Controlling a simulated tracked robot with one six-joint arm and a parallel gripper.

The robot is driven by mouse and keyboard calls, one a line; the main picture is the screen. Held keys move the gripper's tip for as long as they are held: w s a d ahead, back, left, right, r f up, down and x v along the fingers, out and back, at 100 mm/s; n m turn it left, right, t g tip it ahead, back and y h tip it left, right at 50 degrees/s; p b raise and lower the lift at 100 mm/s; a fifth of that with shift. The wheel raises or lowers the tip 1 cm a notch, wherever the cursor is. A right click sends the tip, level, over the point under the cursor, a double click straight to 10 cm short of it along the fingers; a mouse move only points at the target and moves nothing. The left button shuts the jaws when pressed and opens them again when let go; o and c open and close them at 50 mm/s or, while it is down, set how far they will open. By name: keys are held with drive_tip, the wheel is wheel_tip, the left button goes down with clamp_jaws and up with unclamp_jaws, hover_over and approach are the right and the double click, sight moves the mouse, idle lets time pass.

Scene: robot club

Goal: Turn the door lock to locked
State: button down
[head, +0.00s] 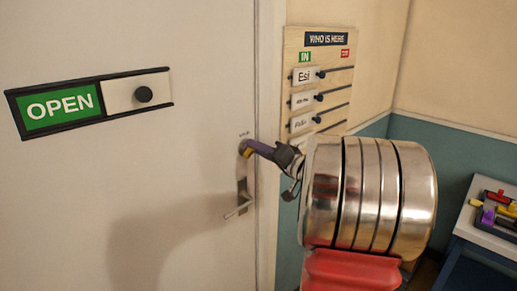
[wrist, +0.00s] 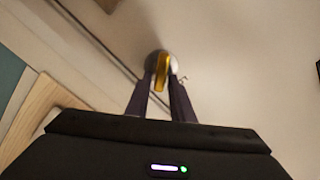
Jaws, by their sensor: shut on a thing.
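The door lock shows in the wrist view as a round metal plate with a yellow turn knob (wrist: 161,74) at its middle. The knob also shows in the head view (head: 246,149), on the white door (head: 150,190) near its right edge, above the handle. My gripper (wrist: 162,84) is shut on the yellow knob, with one finger on each side of it. In the head view my gripper (head: 251,148) reaches the knob from the right. Small marks sit beside the lock, too small to read. The fingers hide part of the knob.
A door handle (head: 240,205) sits just below the lock. A sliding sign (head: 62,109) on the door reads OPEN. A "Who is here" board (head: 322,75) with sliders hangs on the wall right of the door. A table with coloured things (head: 497,212) stands at the far right.

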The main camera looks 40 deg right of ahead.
drive_tip(key=shift+d+f+m, duration=0.1)
drive_tip(key=shift+f+m, duration=0.1)
drive_tip(key=shift+m, duration=1.15)
drive_tip(key=shift+d+f+m, duration=0.1)
drive_tip(key=shift+f+m, duration=0.15)
drive_tip(key=shift+m, duration=1.05)
drive_tip(key=shift+d+f+m, duration=0.1)
drive_tip(key=shift+f+m, duration=0.1)
drive_tip(key=shift+m, duration=1.15)
drive_tip(key=c, duration=1.8)
unclamp_jaws()
drive_tip(key=shift+a, duration=0.1)
drive_tip(key=shift+o, duration=0.2)
drive_tip(key=shift+r, duration=0.1)
